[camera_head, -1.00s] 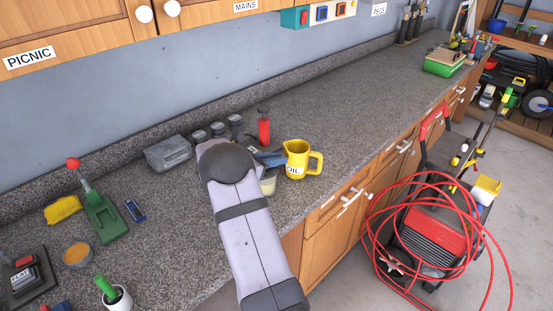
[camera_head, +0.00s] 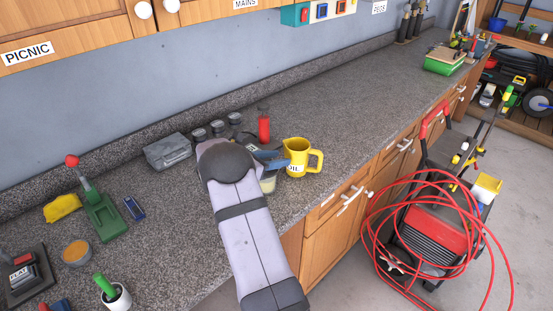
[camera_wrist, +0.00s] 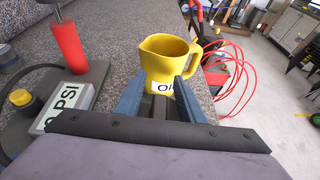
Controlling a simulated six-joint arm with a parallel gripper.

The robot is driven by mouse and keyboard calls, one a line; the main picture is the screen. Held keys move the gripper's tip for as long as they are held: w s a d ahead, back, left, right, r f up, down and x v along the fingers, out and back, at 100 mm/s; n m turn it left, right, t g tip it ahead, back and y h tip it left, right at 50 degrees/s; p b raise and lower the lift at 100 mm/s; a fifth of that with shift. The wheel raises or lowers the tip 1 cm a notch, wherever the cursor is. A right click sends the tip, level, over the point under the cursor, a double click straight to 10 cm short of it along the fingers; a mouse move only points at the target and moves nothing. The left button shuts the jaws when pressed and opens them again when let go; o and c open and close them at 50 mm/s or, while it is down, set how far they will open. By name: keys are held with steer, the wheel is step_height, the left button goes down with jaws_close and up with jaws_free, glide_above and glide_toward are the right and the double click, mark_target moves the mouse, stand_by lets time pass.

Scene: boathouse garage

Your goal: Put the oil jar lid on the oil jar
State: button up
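A yellow jug with a spout, a handle and an OIL label (camera_head: 298,157) stands upright on the counter. It also shows in the wrist view (camera_wrist: 164,62), straight ahead of my fingers, its top uncovered. My gripper (camera_wrist: 161,80) has its two blue fingers apart, with the jug seen beyond the gap; I make out nothing held at the tips. In the head view my gripper (camera_head: 272,160) is left of the jug, partly hidden by my arm. A pale, yellowish container (camera_head: 268,184) shows partly below it. I cannot make out a lid for certain.
A foot pump with a red cylinder (camera_wrist: 66,45) and PSI label (camera_wrist: 65,107) stands close left of my gripper. Several small dark jars (camera_head: 217,128) and a grey box (camera_head: 168,152) lie behind.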

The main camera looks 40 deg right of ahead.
mark_target(265, 160)
steer(key=b+v, duration=0.2)
steer(key=v, duration=0.4)
steer(key=shift+a+r, duration=0.1)
steer(key=shift+a, duration=0.1)
steer(key=shift+a+r, duration=0.2)
steer(key=shift+a, duration=0.2)
stand_by(0.4)
